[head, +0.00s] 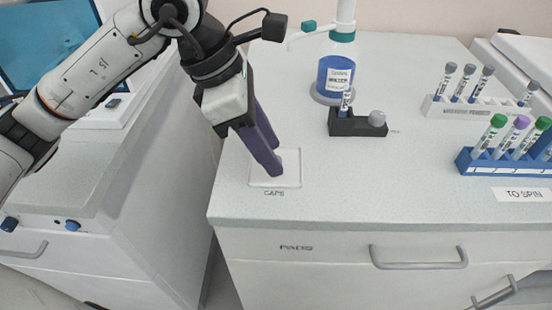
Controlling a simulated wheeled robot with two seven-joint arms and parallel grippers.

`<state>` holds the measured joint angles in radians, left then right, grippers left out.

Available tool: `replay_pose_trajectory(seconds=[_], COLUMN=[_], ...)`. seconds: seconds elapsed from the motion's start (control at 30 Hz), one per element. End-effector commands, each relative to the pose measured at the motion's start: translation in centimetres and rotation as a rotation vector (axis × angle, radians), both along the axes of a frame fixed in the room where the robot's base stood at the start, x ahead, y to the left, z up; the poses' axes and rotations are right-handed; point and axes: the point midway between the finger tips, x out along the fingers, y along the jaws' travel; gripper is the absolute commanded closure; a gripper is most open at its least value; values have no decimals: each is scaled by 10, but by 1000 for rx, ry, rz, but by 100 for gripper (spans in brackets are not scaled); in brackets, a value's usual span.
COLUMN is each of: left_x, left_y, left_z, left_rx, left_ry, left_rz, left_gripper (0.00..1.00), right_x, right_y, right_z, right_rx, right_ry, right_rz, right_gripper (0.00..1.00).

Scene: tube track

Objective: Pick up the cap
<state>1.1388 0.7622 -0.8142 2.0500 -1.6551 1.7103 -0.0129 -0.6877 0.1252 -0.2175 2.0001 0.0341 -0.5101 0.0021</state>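My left gripper (275,165) points down with its two dark purple fingers over the clear square tray (292,181) labelled CAPS. The fingertips are at the tray, and the fingers look close together. No cap can be made out between them, and the fingers hide part of the tray. A grey cap-like round piece (377,118) sits on the right end of a small black block (358,129), to the right of the gripper. A tube (345,103) with a label stands upright in the block's left part. My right gripper is not in view.
A blue-filled bottle (336,76) stands behind the block. A white rack (470,108) with grey-capped tubes and a blue rack (508,165) with green- and purple-capped tubes stand at the right. A TO SPIN label (523,195) lies in front. The counter's front middle is clear.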

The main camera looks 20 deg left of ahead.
Motion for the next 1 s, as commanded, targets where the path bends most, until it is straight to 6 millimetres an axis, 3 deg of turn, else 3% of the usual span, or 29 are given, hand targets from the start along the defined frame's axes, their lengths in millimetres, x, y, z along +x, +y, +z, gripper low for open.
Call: replay_pose_trajectory(seconds=[0.1, 0.33, 0.53, 0.57, 0.87, 1.0], left_x=[1, 2, 2, 2, 2, 2], left_y=[-4, -4, -4, -4, -4, -4], left_z=[-9, -10, -10, -10, -10, -1], left_rx=[-1, -1, -1, -1, -1, -1], left_ry=[0, -2, -2, -2, -2, -4], left_rz=[0, 0, 0, 0, 0, -1], left_gripper=[62, 62, 94, 96, 96, 96], right_x=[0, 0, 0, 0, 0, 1], right_y=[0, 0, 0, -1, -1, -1], right_z=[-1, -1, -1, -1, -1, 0], right_rx=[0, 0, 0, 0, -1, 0], right_ry=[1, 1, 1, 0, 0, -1], right_rz=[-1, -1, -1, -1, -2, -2], right_gripper=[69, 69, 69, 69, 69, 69])
